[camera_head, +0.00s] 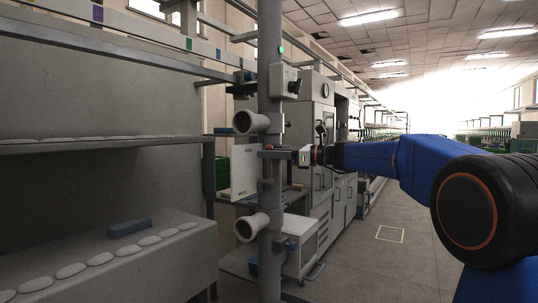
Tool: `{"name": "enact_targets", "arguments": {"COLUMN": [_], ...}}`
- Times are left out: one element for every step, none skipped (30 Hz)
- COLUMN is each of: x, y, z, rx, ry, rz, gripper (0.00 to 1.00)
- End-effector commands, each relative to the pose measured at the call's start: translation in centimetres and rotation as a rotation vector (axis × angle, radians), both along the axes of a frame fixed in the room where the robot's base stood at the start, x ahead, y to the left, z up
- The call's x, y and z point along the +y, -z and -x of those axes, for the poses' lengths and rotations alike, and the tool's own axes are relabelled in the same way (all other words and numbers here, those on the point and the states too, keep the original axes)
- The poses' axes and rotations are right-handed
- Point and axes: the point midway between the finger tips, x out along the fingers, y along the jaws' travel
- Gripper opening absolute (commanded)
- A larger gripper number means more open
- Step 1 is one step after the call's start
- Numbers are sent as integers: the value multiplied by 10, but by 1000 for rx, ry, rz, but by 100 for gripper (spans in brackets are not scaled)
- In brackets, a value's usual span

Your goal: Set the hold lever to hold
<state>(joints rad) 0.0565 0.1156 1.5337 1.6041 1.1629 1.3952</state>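A grey upright post (270,200) stands left of centre, with winder parts fixed to it.
A grey box (284,80) with a dark handle sits higher on the post, below a green lamp (281,50). Pale tubes (250,122) stick out left, above and below my gripper. A white panel (244,171) hangs close by. The aisle floor (390,265) is clear.

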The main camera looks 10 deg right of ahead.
Motion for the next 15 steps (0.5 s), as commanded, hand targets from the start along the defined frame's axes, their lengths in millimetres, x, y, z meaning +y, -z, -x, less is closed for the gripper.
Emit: {"name": "enact_targets", "arguments": {"x": [0, 0, 0, 0, 0, 0, 0, 0, 1, 1, 2, 3, 3, 4, 6], "y": [0, 0, 0, 0, 0, 0, 0, 0, 0, 0, 0, 0, 0, 0, 0], "z": [0, 0, 0, 0, 0, 0, 1, 1, 1, 2, 3, 4, 5, 6, 7], "rx": [0, 0, 0, 0, -1, -2, -3, -6, -11, -16, -22, -32, -41, -51, -66], "ry": [0, 0, 0, 0, 0, 0, 0, 0, 0, -1, -1, 0, 0, 0, -1], "rz": [0, 0, 0, 0, 0, 1, 3, 4, 8, 11, 17, 24, 31, 38, 50], "gripper": [0, 0, 0, 0, 0, 0, 0, 0, 0, 0, 0, 0, 0, 0, 0]}}
